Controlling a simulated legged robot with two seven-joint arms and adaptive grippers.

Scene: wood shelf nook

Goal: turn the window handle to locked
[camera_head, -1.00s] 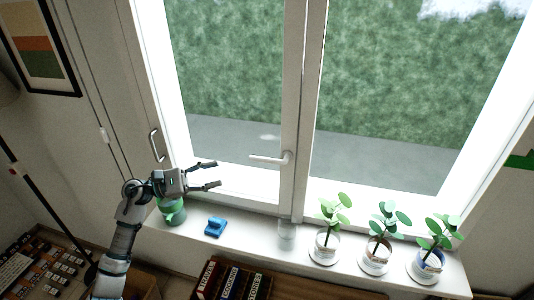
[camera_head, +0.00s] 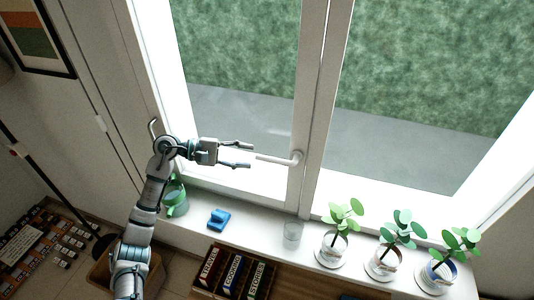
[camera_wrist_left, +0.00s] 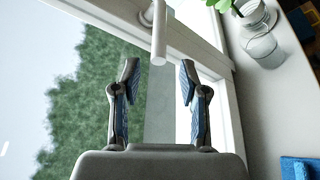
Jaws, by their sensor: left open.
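The white window handle (camera_head: 280,157) is on the middle frame of the window (camera_head: 309,100). Its lever points left and lies about horizontal in the head view. My left gripper (camera_head: 251,155) is open, just left of the lever's free end, with its fingers pointing at it. In the left wrist view the handle lever (camera_wrist_left: 159,35) comes in from the top, between and just beyond the two open fingertips (camera_wrist_left: 158,72). I see no contact between fingers and lever. My right gripper is not in view.
On the sill stand a green watering can (camera_head: 175,198), a blue object (camera_head: 218,219), a clear glass (camera_head: 292,233) and potted plants (camera_head: 341,225), all below the handle. Labelled boxes (camera_head: 233,273) sit lower down. The space around the handle is free.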

